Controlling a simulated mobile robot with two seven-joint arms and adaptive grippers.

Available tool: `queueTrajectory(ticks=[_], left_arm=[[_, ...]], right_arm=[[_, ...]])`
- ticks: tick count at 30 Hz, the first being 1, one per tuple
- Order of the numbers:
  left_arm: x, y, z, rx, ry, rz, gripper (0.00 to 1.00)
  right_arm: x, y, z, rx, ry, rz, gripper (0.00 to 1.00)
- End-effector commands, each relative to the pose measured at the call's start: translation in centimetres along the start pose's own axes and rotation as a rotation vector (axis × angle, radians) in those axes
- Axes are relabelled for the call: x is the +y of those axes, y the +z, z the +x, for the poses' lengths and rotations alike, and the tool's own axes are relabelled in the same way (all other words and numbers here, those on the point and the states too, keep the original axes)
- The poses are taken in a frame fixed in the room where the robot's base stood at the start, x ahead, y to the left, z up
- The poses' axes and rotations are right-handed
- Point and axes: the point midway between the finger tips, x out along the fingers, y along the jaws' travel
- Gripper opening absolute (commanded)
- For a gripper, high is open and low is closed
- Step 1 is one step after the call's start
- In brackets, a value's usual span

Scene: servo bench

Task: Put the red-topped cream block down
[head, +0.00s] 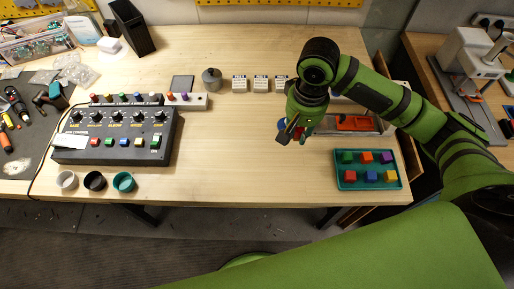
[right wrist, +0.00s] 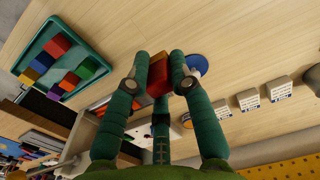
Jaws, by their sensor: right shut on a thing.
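My right gripper (head: 296,128) is over the right part of the bench, its fingers pointing down. In the right wrist view its fingers (right wrist: 158,78) are closed on a red block (right wrist: 158,74). Only red and darker red-brown faces show; I cannot see any cream part. In the head view the block is mostly hidden by the gripper. Whether its underside touches the bench cannot be told. A blue round thing (right wrist: 196,65) lies just beside the fingers. My left gripper is not in view.
A teal tray (head: 370,187) with several coloured blocks stands at the front right. A black control box (head: 117,138) and three cups (head: 95,181) are at the left. The bench middle is clear.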

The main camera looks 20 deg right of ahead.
Motion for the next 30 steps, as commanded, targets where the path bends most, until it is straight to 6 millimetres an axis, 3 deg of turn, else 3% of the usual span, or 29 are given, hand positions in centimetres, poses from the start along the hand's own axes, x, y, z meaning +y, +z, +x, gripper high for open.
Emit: queueTrajectory(ticks=[5, 12, 17, 24, 30], left_arm=[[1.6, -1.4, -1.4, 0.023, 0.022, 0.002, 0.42], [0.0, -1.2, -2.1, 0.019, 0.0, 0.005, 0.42], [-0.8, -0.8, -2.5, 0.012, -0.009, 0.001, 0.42], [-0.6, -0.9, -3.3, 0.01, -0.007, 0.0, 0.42], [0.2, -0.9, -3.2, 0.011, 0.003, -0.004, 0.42]], right_arm=[[-4.4, -0.6, 2.2, -0.001, -0.002, -0.001, 0.0], [-7.9, -1.3, 4.6, 0.001, -0.001, 0.002, 0.0], [-8.3, -1.3, 5.7, 0.001, 0.002, 0.004, 0.0], [-8.2, -1.3, 8.8, 0.003, 0.001, 0.003, 0.0], [-8.2, -1.4, 9.1, 0.003, 0.0, 0.002, 0.0]])
